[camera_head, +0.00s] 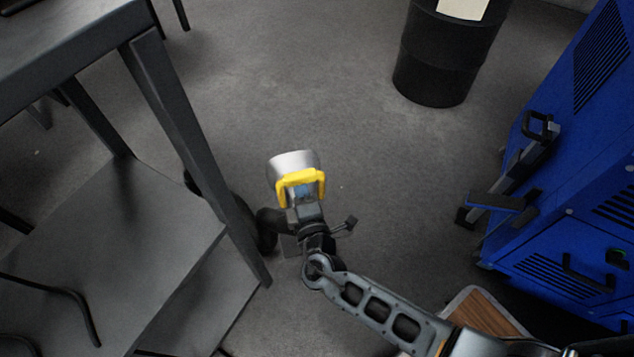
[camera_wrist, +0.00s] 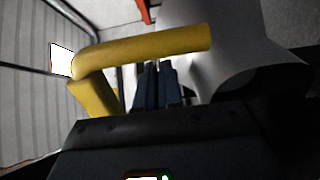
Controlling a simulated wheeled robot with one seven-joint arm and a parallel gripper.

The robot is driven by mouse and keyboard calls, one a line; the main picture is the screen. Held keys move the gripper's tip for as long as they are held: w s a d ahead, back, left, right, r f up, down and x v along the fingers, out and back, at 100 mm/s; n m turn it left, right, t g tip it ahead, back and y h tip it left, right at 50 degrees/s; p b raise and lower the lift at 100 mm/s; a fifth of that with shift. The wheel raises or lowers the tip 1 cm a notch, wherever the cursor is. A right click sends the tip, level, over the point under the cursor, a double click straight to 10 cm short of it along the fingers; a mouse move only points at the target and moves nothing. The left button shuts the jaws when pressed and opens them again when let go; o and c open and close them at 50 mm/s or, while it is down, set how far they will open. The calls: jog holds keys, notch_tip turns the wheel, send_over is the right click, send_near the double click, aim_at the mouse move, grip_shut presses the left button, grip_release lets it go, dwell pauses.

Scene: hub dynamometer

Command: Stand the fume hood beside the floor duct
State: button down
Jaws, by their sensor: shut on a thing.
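The fume hood (camera_head: 290,162) is a pale silver, flared hood with a yellow handle (camera_head: 300,178). It is in the middle of the head view, above the open floor. My gripper (camera_head: 304,190) is shut on the yellow handle. In the wrist view, the blue fingers of my gripper (camera_wrist: 158,84) are close together under the yellow bar (camera_wrist: 150,47), with the pale hood (camera_wrist: 225,60) beyond. A thick black hose (camera_head: 267,226) curves behind my wrist toward the table leg. I cannot make out a floor duct for certain.
A dark table with a lower shelf (camera_head: 120,230) fills the left, its leg close to the hose. A black drum (camera_head: 440,65) stands at the back right. A blue cabinet (camera_head: 560,220) with handles stands at the right. Grey floor (camera_head: 330,110) is clear between them.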

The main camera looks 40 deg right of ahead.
jog(key=shift+w+a+f+b, duration=0.45)
jog(key=shift+a+f+b, duration=0.1)
jog(key=shift+f, duration=0.45)
jog(key=shift+w+a+f+b, duration=0.5)
jog(key=shift+f+b, duration=0.1)
jog(key=shift+f, duration=0.45)
jog(key=shift+w+a+f+b, duration=0.4)
jog(key=shift+a+f+b, duration=0.15)
jog(key=shift+f, duration=0.6)
jog(key=c, duration=1.6)
grip_release()
jog(key=shift+s+f, duration=0.1)
jog(key=shift+f, duration=0.05)
jog(key=shift+c, duration=0.2)
jog(key=o, duration=0.4)
jog(key=shift+c, duration=0.2)
